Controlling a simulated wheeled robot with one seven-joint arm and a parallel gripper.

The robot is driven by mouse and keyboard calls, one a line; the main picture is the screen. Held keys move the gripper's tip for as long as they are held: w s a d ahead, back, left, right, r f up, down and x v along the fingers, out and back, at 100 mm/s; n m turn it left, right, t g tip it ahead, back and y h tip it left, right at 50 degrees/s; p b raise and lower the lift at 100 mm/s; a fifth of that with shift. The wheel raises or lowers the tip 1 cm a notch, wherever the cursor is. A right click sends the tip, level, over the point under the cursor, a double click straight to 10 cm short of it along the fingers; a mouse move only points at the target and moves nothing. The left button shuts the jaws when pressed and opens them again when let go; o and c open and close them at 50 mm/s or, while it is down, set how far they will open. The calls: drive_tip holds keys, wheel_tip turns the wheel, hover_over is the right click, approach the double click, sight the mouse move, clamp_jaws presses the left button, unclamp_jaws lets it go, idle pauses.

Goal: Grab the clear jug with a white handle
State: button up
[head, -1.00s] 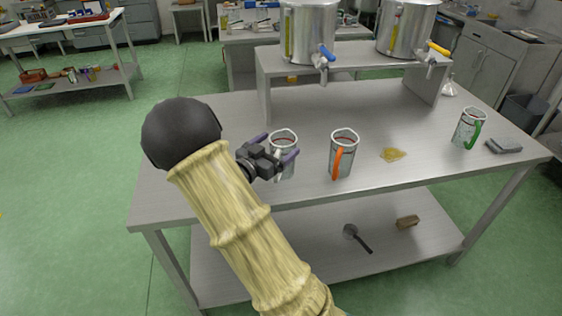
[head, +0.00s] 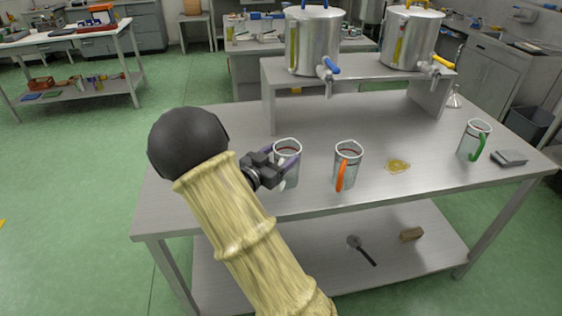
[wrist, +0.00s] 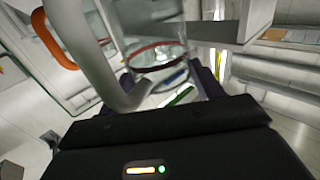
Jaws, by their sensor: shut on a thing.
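The clear jug with a white handle (head: 287,149) is at the left of the metal table (head: 225,203). My gripper (head: 286,164) is shut on it from the left, with the purple fingers at its sides. In the wrist view the jug's clear wall with a red band (wrist: 160,48) and its white handle (wrist: 88,52) stand right in front of my gripper. The jug looks upright. I cannot tell whether its base touches the table.
A jug with an orange handle (head: 348,163) stands close on the right. A green-handled jug (head: 474,140) and a grey sponge (head: 509,158) are farther right. A yellow spill (head: 397,166) lies between. Two steel tanks (head: 314,42) (head: 408,40) stand on a raised shelf (head: 366,72) behind.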

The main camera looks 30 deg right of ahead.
wheel_tip(320, 180, up, 9)
drive_tip(key=shift+r+p, duration=0.15)
drive_tip(key=shift+p, duration=0.25)
idle(0.4)
